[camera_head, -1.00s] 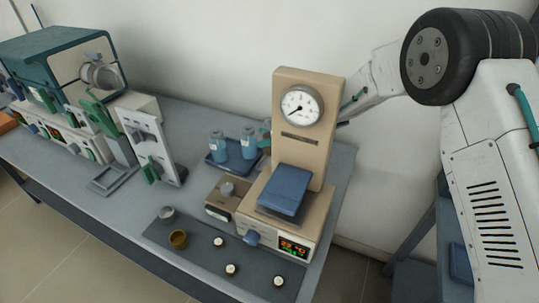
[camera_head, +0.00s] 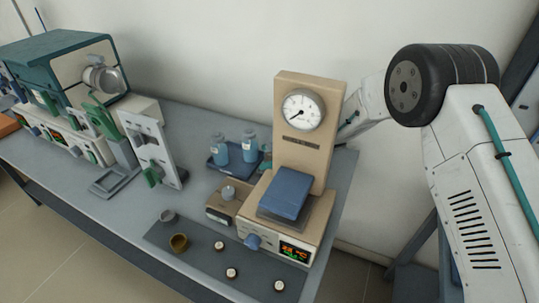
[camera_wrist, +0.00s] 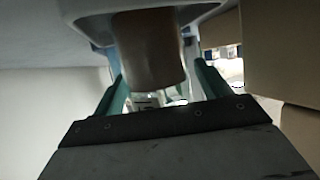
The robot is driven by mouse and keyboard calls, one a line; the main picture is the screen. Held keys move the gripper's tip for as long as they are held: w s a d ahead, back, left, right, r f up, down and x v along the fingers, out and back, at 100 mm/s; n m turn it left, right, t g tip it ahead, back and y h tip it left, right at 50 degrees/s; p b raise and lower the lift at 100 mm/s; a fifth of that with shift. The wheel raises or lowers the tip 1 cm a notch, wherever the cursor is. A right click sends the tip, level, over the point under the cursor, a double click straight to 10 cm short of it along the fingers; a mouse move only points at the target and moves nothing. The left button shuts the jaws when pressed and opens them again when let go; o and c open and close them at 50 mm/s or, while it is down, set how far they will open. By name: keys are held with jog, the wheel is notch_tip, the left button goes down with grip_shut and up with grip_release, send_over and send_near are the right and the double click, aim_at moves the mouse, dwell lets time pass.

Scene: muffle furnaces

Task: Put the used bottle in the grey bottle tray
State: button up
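A brownish cylinder that looks like the used bottle (camera_wrist: 150,55) is between the teal fingers of my gripper (camera_wrist: 152,72) in the wrist view. Both fingers appear to touch its sides. In the head view the beige gauge column hides most of my gripper and this bottle; a bit of teal shows at the column's left edge. The dark grey-blue bottle tray (camera_head: 217,173) lies on the bench left of the column. Two blue-tinted clear bottles (camera_head: 221,152) (camera_head: 249,145) stand upright in it. I cannot tell whether the held bottle touches the tray.
The beige press with its gauge column (camera_head: 306,140) stands right of the tray. A small brown box (camera_head: 222,207) with a knob is in front. A dark mat (camera_head: 190,262) holds small cups and several capped pieces. A green-handled device (camera_head: 150,150) and a teal furnace (camera_head: 45,60) stand left.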

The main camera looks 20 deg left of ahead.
jog(key=shift+w+d+r, duration=0.1)
jog(key=shift+d+r, duration=0.15)
jog(key=shift+r, duration=0.05)
jog(key=v, duration=1.1)
jog(key=shift+d, duration=0.25)
